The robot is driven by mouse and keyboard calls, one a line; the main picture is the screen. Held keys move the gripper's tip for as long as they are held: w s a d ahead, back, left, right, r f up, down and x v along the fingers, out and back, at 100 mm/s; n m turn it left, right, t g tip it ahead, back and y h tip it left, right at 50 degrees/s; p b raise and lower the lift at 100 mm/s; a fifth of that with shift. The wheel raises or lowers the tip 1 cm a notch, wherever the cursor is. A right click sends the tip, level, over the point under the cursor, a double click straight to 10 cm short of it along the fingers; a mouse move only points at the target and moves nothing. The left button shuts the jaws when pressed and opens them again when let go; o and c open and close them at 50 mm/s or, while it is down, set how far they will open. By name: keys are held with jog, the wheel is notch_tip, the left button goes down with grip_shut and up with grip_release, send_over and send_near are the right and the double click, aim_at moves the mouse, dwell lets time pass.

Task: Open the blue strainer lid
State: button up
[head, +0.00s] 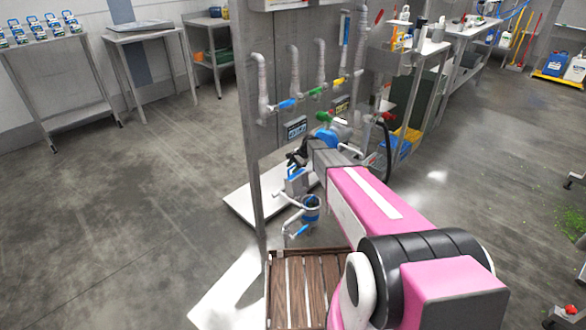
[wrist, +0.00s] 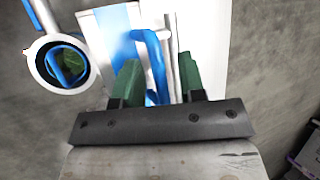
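A blue curved handle (wrist: 152,50) shows in the wrist view, in front of a white surface with a blue panel. My gripper (wrist: 160,82) has two green fingers standing apart, with the handle reaching into the gap between them. I see no clear grip on it. To the left is a round strainer housing (wrist: 62,64) with a blue and white rim; its mouth shows a blue loop and something green inside. In the head view the housing (head: 311,207) sits low at the panel, below my dark gripper (head: 298,156). Which blue part is the lid, I cannot tell.
A grey panel (head: 283,146) carries pipes with blue, green, yellow and red valve handles close by my arm. Tables stand behind at left; the floor at left is clear.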

jog(key=v, duration=1)
jog(key=shift+d+r, duration=0.15)
jog(key=shift+r, duration=0.2)
jog(key=shift+s, duration=0.1)
jog(key=s+d+r+n+h, duration=0.2)
jog(key=s+r+n, duration=0.1)
jog(key=s, duration=1)
jog(key=s+d+r+n+h, duration=0.2)
jog(key=s+r, duration=0.1)
jog(key=s, duration=1.1)
jog(key=s+d+r+n+h, duration=0.2)
jog(key=s+d+r+n, duration=0.1)
jog(key=s, duration=1)
jog(key=shift+s+n, duration=0.2)
jog(key=shift+n, duration=0.1)
jog(key=shift+a+r, duration=0.1)
